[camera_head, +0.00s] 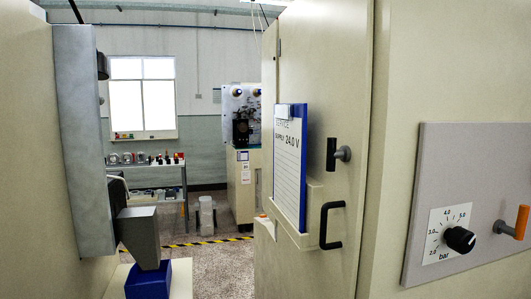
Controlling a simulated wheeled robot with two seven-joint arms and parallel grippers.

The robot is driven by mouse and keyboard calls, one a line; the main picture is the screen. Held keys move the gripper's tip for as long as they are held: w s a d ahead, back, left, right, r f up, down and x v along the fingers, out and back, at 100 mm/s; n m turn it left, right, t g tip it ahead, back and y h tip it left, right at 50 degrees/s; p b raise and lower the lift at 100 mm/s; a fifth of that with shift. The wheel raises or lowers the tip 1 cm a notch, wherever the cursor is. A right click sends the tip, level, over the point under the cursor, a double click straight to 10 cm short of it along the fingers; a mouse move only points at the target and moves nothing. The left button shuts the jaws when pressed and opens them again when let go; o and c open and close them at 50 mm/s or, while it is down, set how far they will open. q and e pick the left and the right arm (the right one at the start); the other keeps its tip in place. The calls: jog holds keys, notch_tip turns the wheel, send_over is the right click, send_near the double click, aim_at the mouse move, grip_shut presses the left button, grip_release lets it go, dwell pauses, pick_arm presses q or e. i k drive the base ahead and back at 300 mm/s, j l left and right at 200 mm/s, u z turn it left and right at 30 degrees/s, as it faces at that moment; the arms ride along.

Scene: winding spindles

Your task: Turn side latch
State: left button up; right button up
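A tall cream cabinet face (335,85) stands right of centre. On it is a black upright latch handle (331,154) on a short grey round stem (344,154). I take this for the side latch; its bar stands roughly vertical. Below it is a black D-shaped pull handle (331,226). Nothing touches either one. Neither of my grippers shows in the head view. I cannot tell whether the cabinet face is fastened.
A blue clipboard with a service card (289,165) sits in a cream holder. The grey panel (440,165) at right bears a black bar knob (460,239) and an orange-tipped lever (521,222). Floor shows between.

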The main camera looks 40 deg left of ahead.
aim_at(331, 154)
jog(key=u, duration=1)
